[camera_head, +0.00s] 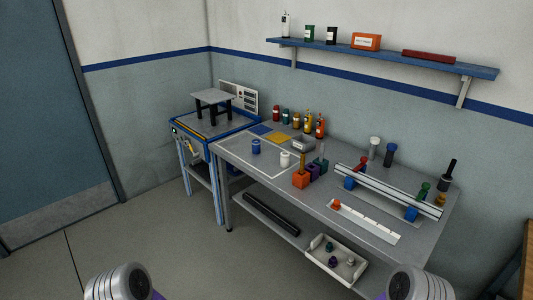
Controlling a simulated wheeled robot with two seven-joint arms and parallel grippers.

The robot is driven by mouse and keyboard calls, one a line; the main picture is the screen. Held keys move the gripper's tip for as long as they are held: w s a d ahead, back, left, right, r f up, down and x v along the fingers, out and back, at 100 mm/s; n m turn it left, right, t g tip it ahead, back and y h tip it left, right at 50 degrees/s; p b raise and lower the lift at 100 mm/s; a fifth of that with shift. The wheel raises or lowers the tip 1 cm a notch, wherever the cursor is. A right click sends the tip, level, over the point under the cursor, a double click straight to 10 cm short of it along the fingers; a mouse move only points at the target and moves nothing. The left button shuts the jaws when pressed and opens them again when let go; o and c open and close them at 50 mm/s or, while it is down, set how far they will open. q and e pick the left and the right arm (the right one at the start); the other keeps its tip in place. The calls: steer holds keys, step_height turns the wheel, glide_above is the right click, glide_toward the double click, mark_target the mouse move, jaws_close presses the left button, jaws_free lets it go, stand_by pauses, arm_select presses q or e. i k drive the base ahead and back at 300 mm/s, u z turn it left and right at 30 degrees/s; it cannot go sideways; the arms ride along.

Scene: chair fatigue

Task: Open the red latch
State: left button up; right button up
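No part is clearly recognisable as a red latch at this size. A small red part (362,164) sits at the left end of the silver rail (390,192) on the workbench, near a blue block (350,183). Another small orange-red piece (336,204) sits at the left end of a white strip (365,222) in front of the rail. I cannot tell whether either is the latch. Only rounded grey parts of my two arms show at the bottom edge, left and right, far from the bench. Neither gripper's fingers are in view.
A grey workbench (240,152) holds bottles, coloured blocks and cups. A blue-framed stand (216,170) adjoins its left end, carrying a small black-legged platform (213,96). A white tray (312,252) sits on the lower shelf. A blue wall shelf (400,59) hangs above. The left floor is clear.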

mark_target(363, 159)
steer(key=k, duration=1.3)
steer(key=z, duration=0.75)
steer(key=i, duration=1.85)
steer(key=u, duration=0.75)
